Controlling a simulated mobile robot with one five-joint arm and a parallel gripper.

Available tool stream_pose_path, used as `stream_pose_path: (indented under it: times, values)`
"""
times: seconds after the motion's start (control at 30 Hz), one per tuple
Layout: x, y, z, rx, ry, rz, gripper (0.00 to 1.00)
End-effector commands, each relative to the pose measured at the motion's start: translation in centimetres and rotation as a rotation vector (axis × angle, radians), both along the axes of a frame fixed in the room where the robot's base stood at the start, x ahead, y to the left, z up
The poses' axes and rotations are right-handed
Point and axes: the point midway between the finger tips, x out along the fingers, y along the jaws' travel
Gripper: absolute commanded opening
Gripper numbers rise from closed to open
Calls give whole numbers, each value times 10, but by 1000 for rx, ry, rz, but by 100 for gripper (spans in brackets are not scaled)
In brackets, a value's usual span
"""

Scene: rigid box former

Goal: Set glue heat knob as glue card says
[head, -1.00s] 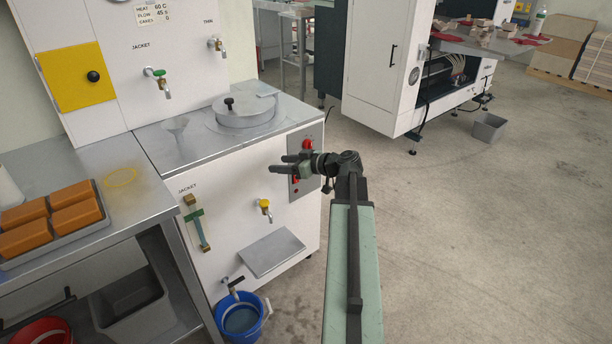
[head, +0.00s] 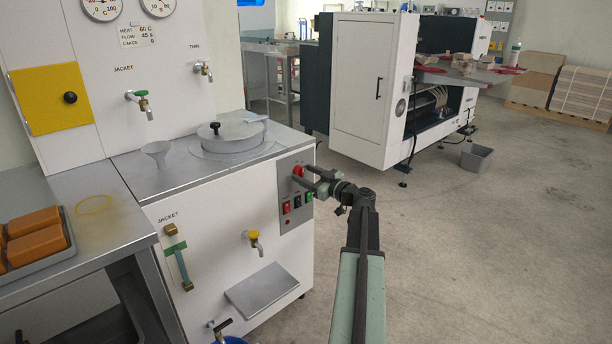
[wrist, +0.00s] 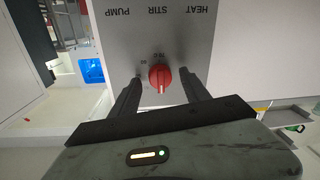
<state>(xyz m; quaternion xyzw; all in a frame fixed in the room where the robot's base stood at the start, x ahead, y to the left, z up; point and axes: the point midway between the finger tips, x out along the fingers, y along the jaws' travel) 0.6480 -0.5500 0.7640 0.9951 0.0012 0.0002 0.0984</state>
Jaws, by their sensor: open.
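The red heat knob (wrist: 160,77) sits on the grey control panel (wrist: 150,30), with small scale marks around it too small to read surely. It also shows in the head view (head: 298,170). My gripper (head: 309,182) is open in front of the panel. In the wrist view its fingers (wrist: 160,84) stand on either side of the knob; I cannot tell whether they touch it. The glue card (head: 138,36) seems to read heat 60 C, flow 45 s, cakes 0, though the first digit is blurred.
A yellow-handled tap (head: 254,238) and grey shelf (head: 262,288) project from the cabinet front. A lidded pot (head: 230,135) tops the cabinet.

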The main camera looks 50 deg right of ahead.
Motion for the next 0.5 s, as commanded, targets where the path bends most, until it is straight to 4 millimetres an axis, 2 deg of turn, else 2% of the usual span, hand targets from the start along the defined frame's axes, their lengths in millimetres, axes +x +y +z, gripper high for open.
stream_pose_path:
  times: [0.27, 0.3, 0.5]
  values:
    - [4, 0, 0, 0, 0, -1, 54]
    - [4, 0, 0, 0, 0, -1, 52]
    - [4, 0, 0, 0, 1, -1, 0]
